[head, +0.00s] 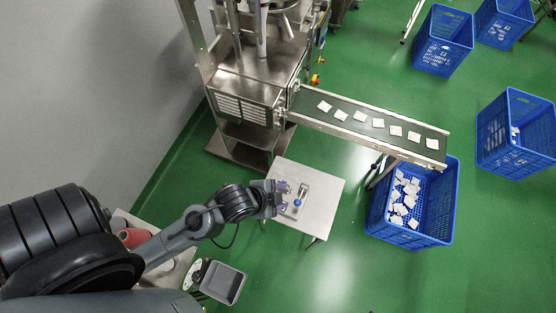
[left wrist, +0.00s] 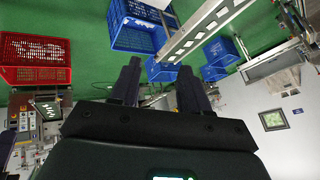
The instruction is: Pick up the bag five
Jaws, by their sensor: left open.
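Several flat white teabags lie spaced in a row on the dark conveyor belt (head: 350,106). One lies near the machine end (head: 324,106), one about mid-row (head: 378,123) and one near the far end (head: 432,143). No numbers are readable, so I cannot tell which is bag five. My left gripper (head: 291,199) is over the small white table, left of and apart from the conveyor. In the left wrist view its two dark fingers (left wrist: 158,84) are spread with nothing between them. My right gripper is not in view.
A blue crate (head: 447,215) holding loose teabags stands below the conveyor's outer end. The small white table (head: 325,187) is beside the steel machine (head: 262,75). More blue crates (head: 443,42) stand at right. A red crate (left wrist: 38,74) shows in the left wrist view.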

